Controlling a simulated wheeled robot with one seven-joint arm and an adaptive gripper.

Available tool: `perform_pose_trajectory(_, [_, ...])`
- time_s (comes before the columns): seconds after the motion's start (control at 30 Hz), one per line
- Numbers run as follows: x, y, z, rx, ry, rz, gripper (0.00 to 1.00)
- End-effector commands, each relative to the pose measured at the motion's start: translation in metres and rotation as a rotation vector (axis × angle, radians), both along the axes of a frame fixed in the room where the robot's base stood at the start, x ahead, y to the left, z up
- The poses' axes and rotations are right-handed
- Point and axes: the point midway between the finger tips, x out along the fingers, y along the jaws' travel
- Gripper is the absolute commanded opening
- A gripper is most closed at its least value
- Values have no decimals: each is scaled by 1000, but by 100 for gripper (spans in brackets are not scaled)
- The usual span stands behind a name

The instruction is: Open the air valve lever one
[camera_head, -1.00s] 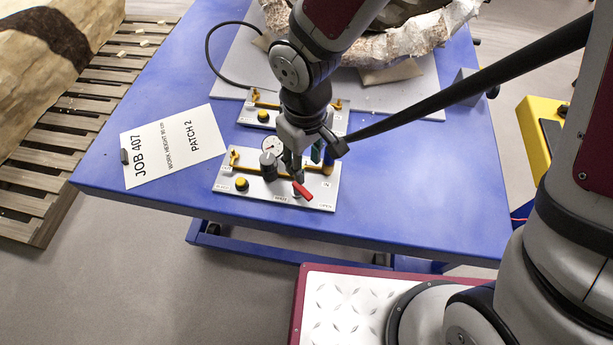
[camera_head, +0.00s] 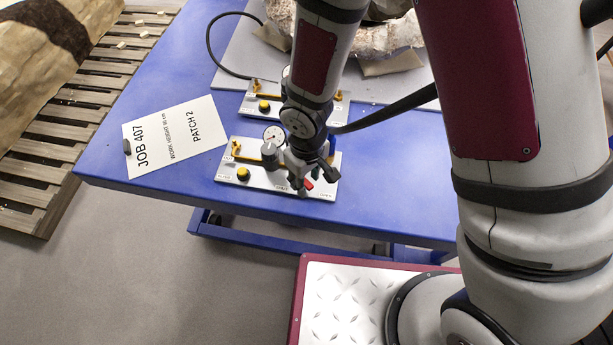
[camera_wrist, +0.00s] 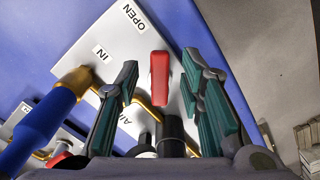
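The red valve lever (camera_head: 308,184) is on the near air panel (camera_head: 225,170), at the panel's right part. In the wrist view the red lever (camera_wrist: 159,78) points up the picture, with the panel's OPEN label to its upper left. My gripper (camera_head: 307,182) is low over the panel at the lever, and partly hides it in the head view. In the wrist view my gripper's two green-padded fingers (camera_wrist: 162,95) are apart, one on each side of the lever, with gaps showing on both sides. Whether the fingertips touch the panel is unclear.
A JOB 407 card (camera_head: 175,137) lies left on the blue table (camera_head: 400,205). A blue fitting (camera_wrist: 35,132) is close left.

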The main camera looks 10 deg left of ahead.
Motion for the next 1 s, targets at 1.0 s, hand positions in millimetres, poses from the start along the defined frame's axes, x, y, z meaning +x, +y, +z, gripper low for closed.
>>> perform_pose_trajectory(1.0, [7, -4, -1, -1, 0, 229, 0])
